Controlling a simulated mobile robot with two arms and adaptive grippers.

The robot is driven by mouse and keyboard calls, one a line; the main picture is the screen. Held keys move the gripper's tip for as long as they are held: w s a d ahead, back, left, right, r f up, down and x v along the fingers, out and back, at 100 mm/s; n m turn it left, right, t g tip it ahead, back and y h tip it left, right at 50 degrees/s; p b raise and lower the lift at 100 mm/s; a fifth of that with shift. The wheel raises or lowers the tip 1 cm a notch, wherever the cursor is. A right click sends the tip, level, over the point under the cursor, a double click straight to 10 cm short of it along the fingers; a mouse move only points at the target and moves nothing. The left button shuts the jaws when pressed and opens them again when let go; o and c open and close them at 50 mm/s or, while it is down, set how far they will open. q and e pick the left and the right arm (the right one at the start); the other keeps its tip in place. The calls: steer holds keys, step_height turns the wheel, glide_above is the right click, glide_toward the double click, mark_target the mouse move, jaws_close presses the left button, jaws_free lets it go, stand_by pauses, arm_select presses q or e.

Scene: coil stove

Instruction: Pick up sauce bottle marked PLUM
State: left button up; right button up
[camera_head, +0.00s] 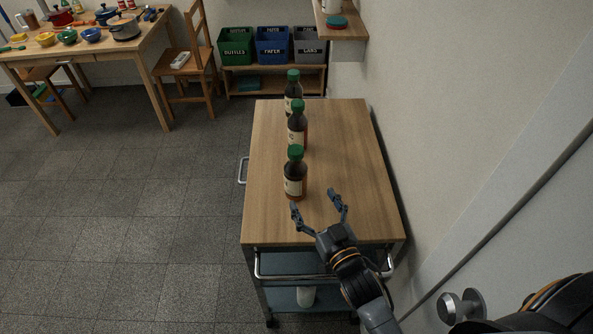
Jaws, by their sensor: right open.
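Three dark sauce bottles with green caps and pale labels stand upright in a line on the wooden cart top (345,150). The nearest bottle (295,175) is closest to my right gripper, the middle bottle (298,128) is behind it, and the far bottle (293,88) is partly hidden by the middle one. The label writing is too small to read, so I cannot tell which is marked PLUM. My right gripper (319,199) is open and empty, just in front and to the right of the nearest bottle. My left gripper is not in view.
The cart has rails at its front and left side and stands beside the right wall. The right part of its top is clear. A door handle (460,307) is at lower right. Recycling bins (272,47), a chair (188,62) and a table with pots (95,48) are farther back.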

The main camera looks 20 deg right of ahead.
mark_target(300, 174)
steer(key=w, duration=0.3)
steer(key=w+p, duration=0.1)
steer(key=w, duration=0.1)
steer(key=shift+w+a+r, duration=0.1)
steer(key=shift+w+a, duration=0.25)
steer(key=shift+w, duration=0.25)
steer(key=w+p, duration=0.1)
steer(key=w+r, duration=0.1)
steer(key=shift+w+p, duration=0.35)
steer(key=shift+w, duration=0.05)
steer(key=shift+w+a+f, duration=0.1)
steer(key=shift+w+f, duration=0.05)
steer(key=shift+w, duration=0.4)
steer(key=shift+w+a+f, duration=0.1)
steer(key=shift+w+f, duration=0.05)
steer(key=shift+w, duration=0.35)
steer(key=shift+w+f, duration=0.1)
steer(key=shift+w, duration=0.05)
steer(key=shift+c, duration=1.1)
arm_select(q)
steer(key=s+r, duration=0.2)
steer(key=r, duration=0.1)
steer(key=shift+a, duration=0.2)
arm_select(e)
steer(key=c, duration=1.2)
